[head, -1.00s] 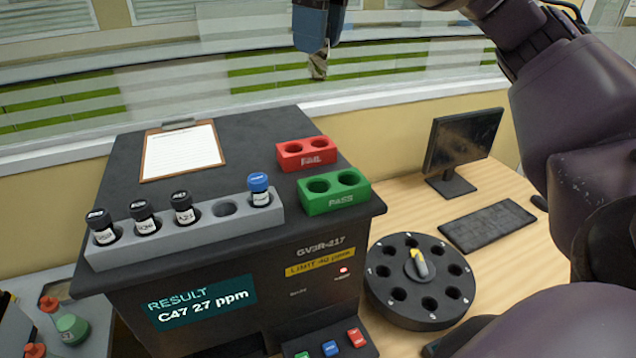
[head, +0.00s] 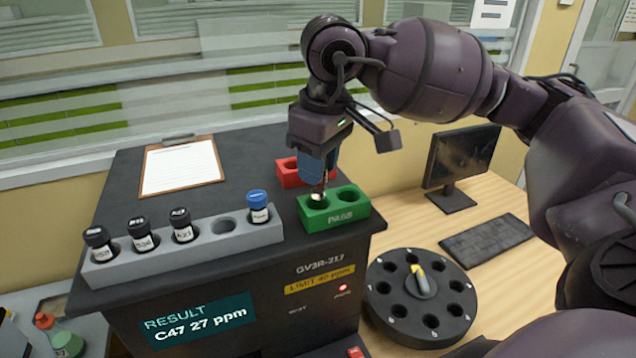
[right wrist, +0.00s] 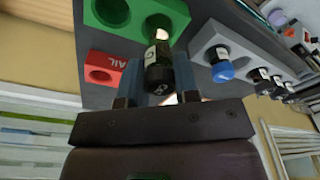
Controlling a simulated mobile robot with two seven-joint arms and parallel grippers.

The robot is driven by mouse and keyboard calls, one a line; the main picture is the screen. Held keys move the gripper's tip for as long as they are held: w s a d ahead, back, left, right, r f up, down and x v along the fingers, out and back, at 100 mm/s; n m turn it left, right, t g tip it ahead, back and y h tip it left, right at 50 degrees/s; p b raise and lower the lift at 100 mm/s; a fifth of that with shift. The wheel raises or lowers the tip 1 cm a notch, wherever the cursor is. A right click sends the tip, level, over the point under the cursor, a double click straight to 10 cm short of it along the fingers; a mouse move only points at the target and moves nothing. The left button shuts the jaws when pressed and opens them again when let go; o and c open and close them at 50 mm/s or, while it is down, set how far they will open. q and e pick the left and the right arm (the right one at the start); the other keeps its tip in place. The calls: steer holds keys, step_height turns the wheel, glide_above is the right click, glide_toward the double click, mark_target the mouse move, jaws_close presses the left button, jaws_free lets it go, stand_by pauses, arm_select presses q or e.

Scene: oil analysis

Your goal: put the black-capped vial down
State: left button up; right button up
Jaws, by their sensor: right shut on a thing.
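The black-capped vial (right wrist: 158,68) is between the fingers of my right gripper (right wrist: 158,85) in the right wrist view, its cap toward the camera. In the head view my right gripper (head: 318,184) points down over the left hole of the green PASS block (head: 338,217). The fingers hide most of the vial there. Its lower end is at that hole; I cannot tell how deep it sits. The other PASS hole is empty. My left gripper is not in view.
The red FAIL block (head: 288,172) stands just behind the green one. The grey rack (head: 190,247) at left holds several vials, one with a blue cap (head: 257,198), and has one empty hole. A black carousel (head: 420,300) stands right of the analyser.

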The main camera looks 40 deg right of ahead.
steer(key=shift+f, duration=1.9)
steer(key=shift+f, duration=0.1)
steer(key=o, duration=0.9)
steer(key=r, duration=0.4)
steer(key=s+r, duration=0.1)
steer(key=r, duration=0.7)
steer(key=shift+s+d+r, duration=0.1)
steer(key=shift+s+d, duration=0.1)
steer(key=shift+d, duration=0.1)
